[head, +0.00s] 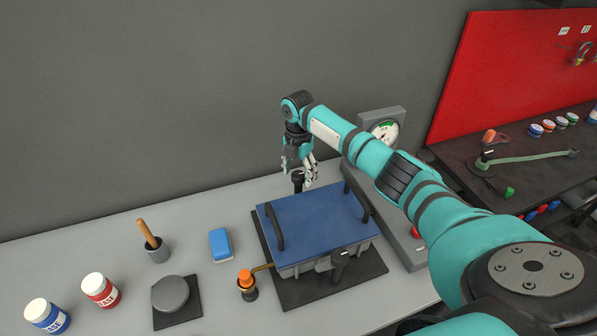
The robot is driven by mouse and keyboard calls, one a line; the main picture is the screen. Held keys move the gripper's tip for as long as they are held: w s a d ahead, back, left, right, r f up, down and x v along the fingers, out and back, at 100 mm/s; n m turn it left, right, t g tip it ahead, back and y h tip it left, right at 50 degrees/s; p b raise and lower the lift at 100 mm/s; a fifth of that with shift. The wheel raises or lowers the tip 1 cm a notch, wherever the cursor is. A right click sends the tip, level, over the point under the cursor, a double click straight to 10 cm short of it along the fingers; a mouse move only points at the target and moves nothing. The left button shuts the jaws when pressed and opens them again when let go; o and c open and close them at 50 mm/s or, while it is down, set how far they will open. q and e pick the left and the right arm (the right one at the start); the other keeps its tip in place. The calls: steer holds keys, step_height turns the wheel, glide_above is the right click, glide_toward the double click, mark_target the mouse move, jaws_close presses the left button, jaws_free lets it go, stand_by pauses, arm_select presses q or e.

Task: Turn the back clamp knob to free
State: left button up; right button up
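The back clamp knob (298,184) is a dark upright piece at the rear edge of the blue-lidded box (318,225). My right gripper (302,173) points down right at the knob's top, with its fingers overlapping it in the head view. Whether the fingers are closed on the knob or only beside it is too small to tell. A second dark clamp knob (339,259) stands at the front of the box, apart from the gripper. My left gripper is not in view.
The box sits on a dark mat (308,295). A gauge (385,132) stands behind my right arm. An orange-topped fitting (245,280), blue block (221,244), brush in a cup (155,248), round dark disc (170,294) and grease jars (100,289) are left. The back-left bench is clear.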

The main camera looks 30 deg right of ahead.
mark_target(299, 174)
step_height(299, 174, up, 12)
stand_by(0.7)
steer(key=shift+f, duration=0.1)
stand_by(0.3)
